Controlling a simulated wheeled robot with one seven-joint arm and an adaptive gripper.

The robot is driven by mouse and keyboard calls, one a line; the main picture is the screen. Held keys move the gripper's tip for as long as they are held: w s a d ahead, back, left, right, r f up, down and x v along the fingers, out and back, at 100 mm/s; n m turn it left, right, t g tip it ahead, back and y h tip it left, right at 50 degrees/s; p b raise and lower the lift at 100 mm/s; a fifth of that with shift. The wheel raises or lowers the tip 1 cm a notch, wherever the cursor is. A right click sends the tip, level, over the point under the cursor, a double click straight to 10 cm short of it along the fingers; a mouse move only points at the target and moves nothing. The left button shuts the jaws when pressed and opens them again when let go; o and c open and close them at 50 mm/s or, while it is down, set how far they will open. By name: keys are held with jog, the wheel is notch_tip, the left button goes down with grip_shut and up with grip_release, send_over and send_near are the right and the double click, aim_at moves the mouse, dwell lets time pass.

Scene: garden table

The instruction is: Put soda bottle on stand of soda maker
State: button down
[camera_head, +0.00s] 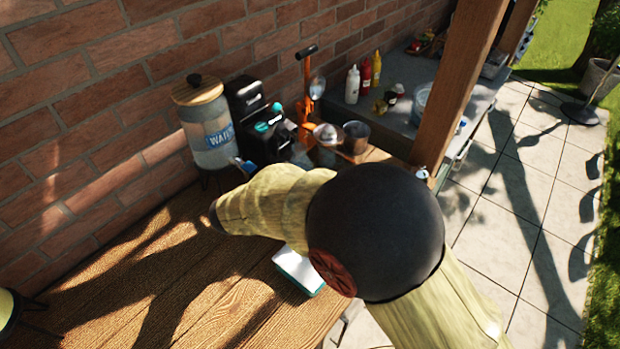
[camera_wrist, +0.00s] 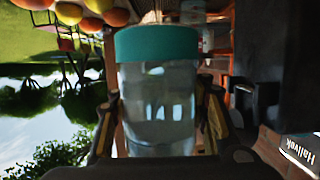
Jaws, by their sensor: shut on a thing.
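The soda bottle (camera_wrist: 158,105) is clear with a teal end (camera_wrist: 157,42) and fills the middle of the wrist view. My gripper (camera_wrist: 160,125) is shut on it, one finger on each side. The bottle's far end is cut off by the gripper body. In the head view my arm hides the gripper and most of what it holds. The soda maker (camera_head: 248,108) appears to be the black machine with teal parts by the brick wall. A dark body (camera_wrist: 282,60) stands close to the right of the bottle in the wrist view; its stand cannot be made out.
A water dispenser (camera_head: 208,135) with a wooden lid stands left of the black machine. An orange press (camera_head: 307,105) and a metal cup (camera_head: 356,137) stand right of it. A white-and-teal box (camera_head: 298,270) lies by the table's front edge.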

jog(key=w+f+b, duration=0.1)
jog(key=w+f, duration=0.1)
jog(key=w+f+b, duration=0.1)
jog(key=w+f, duration=0.1)
jog(key=w, duration=0.1)
jog(key=w+f, duration=0.2)
jog(key=shift+w+d+f+b, duration=0.1)
jog(key=shift+w+f+b, duration=0.15)
jog(key=shift+w+b, duration=0.15)
jog(key=f, duration=0.1)
jog(key=f+b, duration=0.2)
jog(key=f, duration=0.1)
jog(key=shift+w, duration=0.3)
jog(key=shift+r, duration=0.1)
jog(key=c, duration=1)
grip_release()
jog(key=shift+f, duration=0.2)
jog(key=shift+o, duration=0.2)
